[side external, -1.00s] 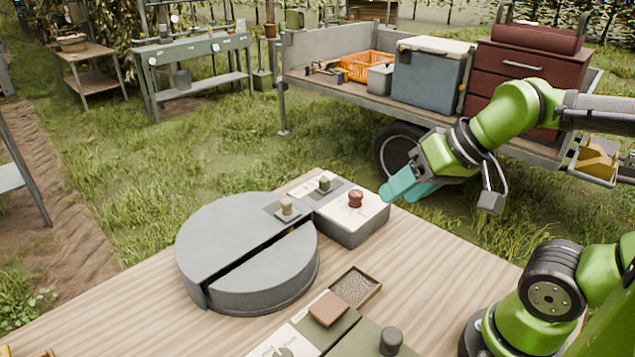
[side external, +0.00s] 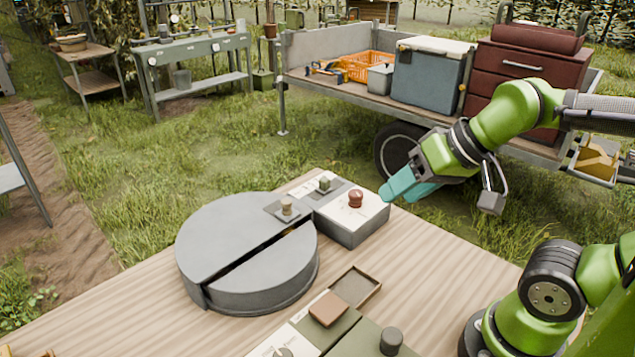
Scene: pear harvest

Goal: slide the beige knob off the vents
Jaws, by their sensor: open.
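A small beige knob (side external: 287,207) stands upright on a grey square plate (side external: 275,212) at the back right of the round grey housing (side external: 225,235). A dark straight slot (side external: 250,257) crosses the housing's top and ends near that plate. I cannot make out separate vents beneath the knob. My gripper (side external: 390,193), with teal fingers, is open and empty. It hangs to the right of the knob, past the control box, apart from everything on the table.
A shallow tray (side external: 368,272), a brown block (side external: 328,308) and a dark cylinder (side external: 391,341) are in front.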

